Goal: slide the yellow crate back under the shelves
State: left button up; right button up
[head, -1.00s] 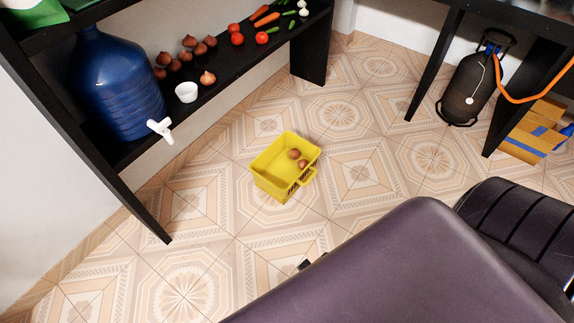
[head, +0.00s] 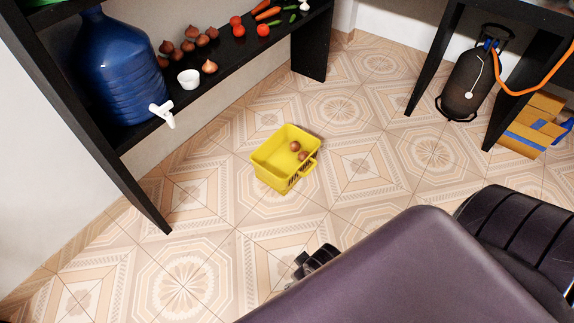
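The yellow crate (head: 268,172) stands upright on the tiled floor, out in front of the black shelves (head: 232,74). A few brown onions lie in its right part, and its handle is on the right side. A small dark part of a gripper (head: 316,260) shows at the edge of my purple arm link, below and right of the crate and apart from it. I cannot tell which gripper it is or whether its fingers are open. No other gripper shows.
The floor between crate and shelves is clear. A gas cylinder (head: 465,85) and a cardboard box (head: 530,130) stand at the right.

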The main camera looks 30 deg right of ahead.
aim_at(274, 163)
jog(key=i+l+u, duration=0.1)
jog(key=l, duration=0.2)
jog(key=i+l, duration=0.2)
jog(key=i+l+u, duration=0.15)
jog(key=l, duration=0.25)
jog(key=i+l+u, duration=0.1)
jog(key=l, duration=0.2)
